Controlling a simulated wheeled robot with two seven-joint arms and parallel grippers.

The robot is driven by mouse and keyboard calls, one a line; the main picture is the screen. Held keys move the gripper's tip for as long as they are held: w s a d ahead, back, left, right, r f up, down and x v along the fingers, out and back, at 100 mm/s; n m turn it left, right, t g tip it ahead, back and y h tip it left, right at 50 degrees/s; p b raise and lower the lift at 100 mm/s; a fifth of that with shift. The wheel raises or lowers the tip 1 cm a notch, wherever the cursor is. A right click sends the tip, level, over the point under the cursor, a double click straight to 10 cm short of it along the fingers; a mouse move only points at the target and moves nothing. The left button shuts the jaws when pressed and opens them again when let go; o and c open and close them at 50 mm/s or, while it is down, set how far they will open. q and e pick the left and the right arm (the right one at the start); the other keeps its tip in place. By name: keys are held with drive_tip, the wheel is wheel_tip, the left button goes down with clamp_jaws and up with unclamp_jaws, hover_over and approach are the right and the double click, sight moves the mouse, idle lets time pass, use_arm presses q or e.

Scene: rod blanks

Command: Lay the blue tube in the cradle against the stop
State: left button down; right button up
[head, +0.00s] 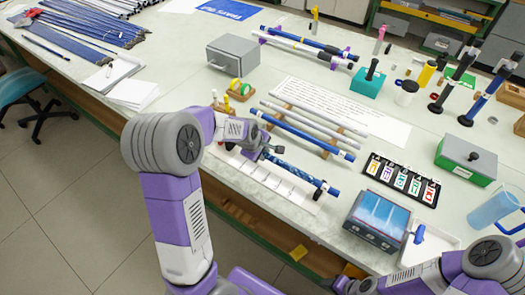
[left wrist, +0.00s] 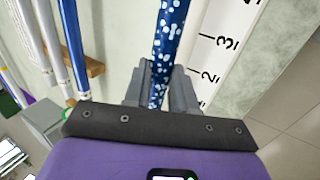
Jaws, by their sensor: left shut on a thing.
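A blue tube with pale speckles (head: 296,172) lies along a white board with a scale (head: 262,178) at the table's front. My left gripper (head: 268,152) is shut on this tube near its left part. In the left wrist view the speckled tube (left wrist: 168,45) runs between the two grey jaws (left wrist: 163,88), beside the numbered scale (left wrist: 225,50). A small dark bracket (head: 320,190) is at the tube's right end; I cannot tell whether they touch. Whether the tube rests on the board is unclear. My right gripper (head: 345,286) is only partly visible at the bottom edge.
Behind the held tube, white and blue rods (head: 305,134) lie on wooden supports. A grey box with a blue top (head: 378,220) stands to the right, near a black card tray (head: 402,182). A small wooden stand with rings (head: 240,90) and a grey box (head: 233,54) are behind left.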

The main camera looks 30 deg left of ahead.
use_arm(q)
drive_tip(key=shift+a+f, duration=0.15)
drive_tip(key=shift+a, duration=0.35)
idle(0.8)
drive_tip(key=c, duration=0.8)
unclamp_jaws()
drive_tip(key=shift+c, duration=0.2)
drive_tip(key=p+v, duration=0.2)
drive_tip(key=v, duration=0.5)
drive_tip(key=shift+r, duration=0.25)
